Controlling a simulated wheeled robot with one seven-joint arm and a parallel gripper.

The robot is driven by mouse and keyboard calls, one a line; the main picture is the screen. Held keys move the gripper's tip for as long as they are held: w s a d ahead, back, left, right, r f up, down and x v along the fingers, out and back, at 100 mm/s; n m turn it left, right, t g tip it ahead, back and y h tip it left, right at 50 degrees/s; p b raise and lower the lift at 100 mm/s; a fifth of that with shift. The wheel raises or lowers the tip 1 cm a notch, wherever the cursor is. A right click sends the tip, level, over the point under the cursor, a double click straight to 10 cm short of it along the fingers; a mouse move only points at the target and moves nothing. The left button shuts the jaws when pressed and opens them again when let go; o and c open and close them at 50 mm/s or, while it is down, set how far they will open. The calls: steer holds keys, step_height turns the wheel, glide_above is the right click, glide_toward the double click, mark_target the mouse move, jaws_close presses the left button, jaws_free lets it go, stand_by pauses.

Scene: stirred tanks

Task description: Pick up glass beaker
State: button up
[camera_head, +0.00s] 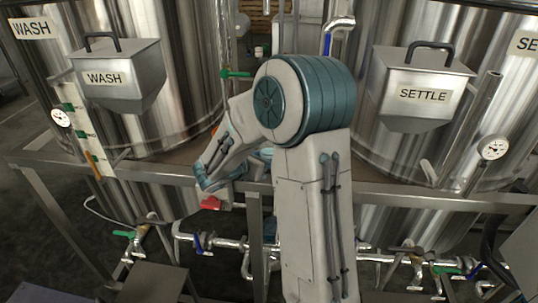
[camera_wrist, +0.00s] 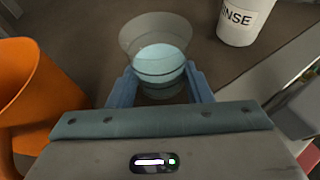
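In the wrist view, a clear glass beaker (camera_wrist: 156,29) with pale blue liquid stands between the two blue fingers of my gripper (camera_wrist: 160,73). The fingers lie close against its left and right sides, partly closed, and appear shut on it. The beaker's base is low between the fingers, over a brown surface; whether it touches that surface is unclear. In the head view my arm hides the beaker and most of the gripper.
An orange container (camera_wrist: 28,85) is close on the left, and a white container marked RINSE (camera_wrist: 243,20) is at the upper right. In the head view, large steel tanks with WASH (camera_head: 120,80) and SETTLE (camera_head: 422,90) boxes flank my arm. A metal frame rail (camera_head: 400,192) runs in front.

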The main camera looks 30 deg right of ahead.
stand_by(0.3)
steer(key=shift+r, duration=0.45)
step_height(320, 180, up, 4)
steer(key=shift+s+d+f, duration=0.1)
steer(key=shift+s+f, duration=0.05)
steer(key=shift+f, duration=0.05)
steer(key=s+d+r, duration=0.4)
steer(key=s+r, duration=0.2)
steer(key=s, duration=0.4)
steer(key=shift+s+r+b, duration=0.25)
steer(key=shift+s+b, duration=0.05)
steer(key=shift+b, duration=0.15)
steer(key=shift+d, duration=0.1)
